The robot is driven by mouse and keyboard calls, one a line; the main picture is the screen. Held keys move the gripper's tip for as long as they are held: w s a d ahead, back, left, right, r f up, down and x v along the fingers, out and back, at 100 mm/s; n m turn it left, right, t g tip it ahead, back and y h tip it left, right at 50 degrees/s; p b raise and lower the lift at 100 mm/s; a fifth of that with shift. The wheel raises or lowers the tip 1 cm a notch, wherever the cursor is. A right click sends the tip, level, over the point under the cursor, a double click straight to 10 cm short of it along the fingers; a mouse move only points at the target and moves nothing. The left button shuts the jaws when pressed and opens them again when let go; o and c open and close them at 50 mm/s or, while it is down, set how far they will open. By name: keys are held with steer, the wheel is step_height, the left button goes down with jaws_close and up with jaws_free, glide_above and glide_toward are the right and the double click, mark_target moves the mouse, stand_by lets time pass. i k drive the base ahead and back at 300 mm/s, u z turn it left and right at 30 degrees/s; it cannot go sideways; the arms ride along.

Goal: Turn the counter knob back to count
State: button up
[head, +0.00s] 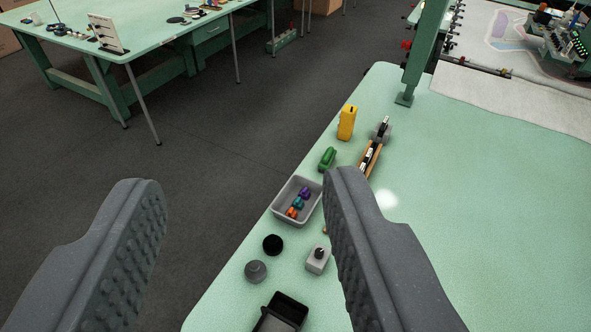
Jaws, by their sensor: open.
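My gripper (243,183) is open and empty. Its two grey padded fingers stand wide apart in front of the mint-green table (480,220). A small light-grey box with a dark knob on top (318,258) sits on the table, just left of the right finger; it may be the counter, but its markings are too small to read. A round grey knob-like piece (256,271) and a black round piece (272,244) lie to its left, near the table's edge. The right finger hides part of the table beside the box.
A grey tray (277,207) holds several coloured pieces. Beyond it are a green item (327,158), a yellow device (347,122) and a wooden holder (361,164). A black tray (283,312) lies nearest. A green post (411,75) rises behind. The table's right side is clear.

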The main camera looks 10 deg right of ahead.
mark_target(319, 254)
steer(key=z, duration=1.25)
steer(key=k, duration=0.85)
steer(key=u, duration=0.75)
steer(key=i, duration=1)
steer(key=z, duration=0.05)
